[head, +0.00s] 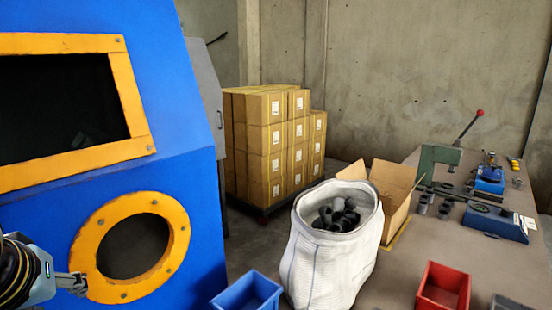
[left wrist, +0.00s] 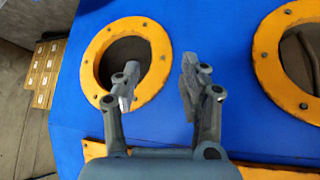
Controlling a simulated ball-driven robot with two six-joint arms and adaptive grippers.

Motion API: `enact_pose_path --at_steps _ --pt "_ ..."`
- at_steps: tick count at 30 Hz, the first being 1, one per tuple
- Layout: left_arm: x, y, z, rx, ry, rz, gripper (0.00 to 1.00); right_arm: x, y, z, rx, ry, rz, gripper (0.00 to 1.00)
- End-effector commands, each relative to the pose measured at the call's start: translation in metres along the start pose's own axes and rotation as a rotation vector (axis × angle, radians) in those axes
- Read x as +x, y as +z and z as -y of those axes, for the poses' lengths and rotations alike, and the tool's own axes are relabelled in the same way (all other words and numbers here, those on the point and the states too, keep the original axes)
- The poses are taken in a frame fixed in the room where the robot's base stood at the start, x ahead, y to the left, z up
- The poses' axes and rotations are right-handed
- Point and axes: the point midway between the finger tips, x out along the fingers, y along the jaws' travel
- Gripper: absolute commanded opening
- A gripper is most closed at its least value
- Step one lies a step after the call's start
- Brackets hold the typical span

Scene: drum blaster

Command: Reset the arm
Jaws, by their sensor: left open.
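My left gripper (left wrist: 158,88) is open and empty in the left wrist view, its two fingers apart in front of the blue blaster cabinet (left wrist: 225,70). One yellow-ringed round port (left wrist: 157,50) lies just beyond the left finger, and a second ringed port (left wrist: 265,62) is at the right edge. In the head view my left arm comes in at the lower left, and the left gripper (head: 78,284) is beside the cabinet's round port (head: 180,212), seen edge-on. My right gripper is in neither view.
A white bulk sack (head: 310,255) of dark fittings stands right of the cabinet. A blue bin (head: 247,294) is at its foot. A workbench (head: 400,265) at right holds a red bin (head: 443,288), an open carton (head: 398,190) and tools. Stacked cartons (head: 260,150) stand behind.

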Motion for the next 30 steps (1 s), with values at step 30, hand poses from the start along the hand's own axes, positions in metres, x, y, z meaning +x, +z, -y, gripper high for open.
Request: enact_pose_path --at_steps 30 --pt "0.198 0.332 0.099 0.608 0.112 0.413 0.43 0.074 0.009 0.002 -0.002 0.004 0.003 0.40"
